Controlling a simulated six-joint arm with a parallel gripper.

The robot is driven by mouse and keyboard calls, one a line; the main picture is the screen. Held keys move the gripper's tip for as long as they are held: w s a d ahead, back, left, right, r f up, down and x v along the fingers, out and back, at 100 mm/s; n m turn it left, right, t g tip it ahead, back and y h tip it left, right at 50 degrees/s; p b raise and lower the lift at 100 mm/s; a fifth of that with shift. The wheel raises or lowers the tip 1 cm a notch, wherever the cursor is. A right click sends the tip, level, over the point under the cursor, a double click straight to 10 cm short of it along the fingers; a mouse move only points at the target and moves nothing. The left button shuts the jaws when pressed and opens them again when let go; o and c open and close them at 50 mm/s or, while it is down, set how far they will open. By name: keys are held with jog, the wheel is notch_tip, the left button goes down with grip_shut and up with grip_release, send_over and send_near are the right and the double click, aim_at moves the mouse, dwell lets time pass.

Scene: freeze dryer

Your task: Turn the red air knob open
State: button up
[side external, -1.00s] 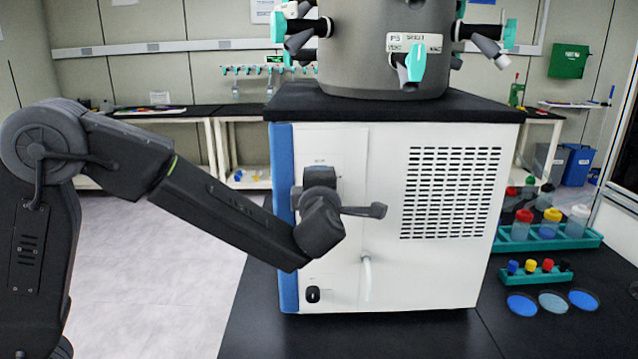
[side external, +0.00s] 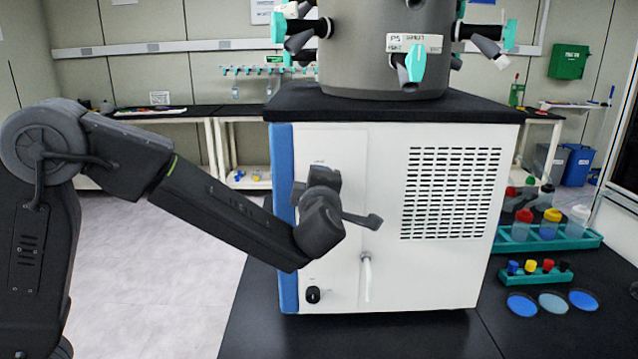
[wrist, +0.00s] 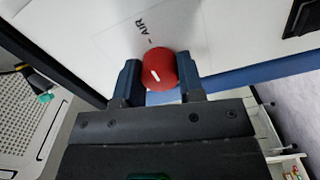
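The red air knob (wrist: 162,62) is round with a short white mark and sits on the white panel, close to the printed word AIR. In the wrist view my gripper (wrist: 159,75) has one finger on each side of it, and both fingers appear to touch its sides. The white mark lies at a slant. In the side view my wrist is at the left part of the freeze dryer's white front (side external: 450,270). The knob and the fingertips are hidden there behind my wrist.
A black knob (side external: 313,295) and a pale spout (side external: 366,280) are lower on the front. A grey chamber with teal valves (side external: 415,62) stands on top. Bottles, a teal rack (side external: 540,277) and blue dishes (side external: 522,305) are on the bench at right.

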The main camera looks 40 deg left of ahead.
jog(key=o, duration=0.5)
jog(key=shift+c, duration=0.2)
jog(key=v, duration=1.4)
jog(key=shift+r, duration=0.1)
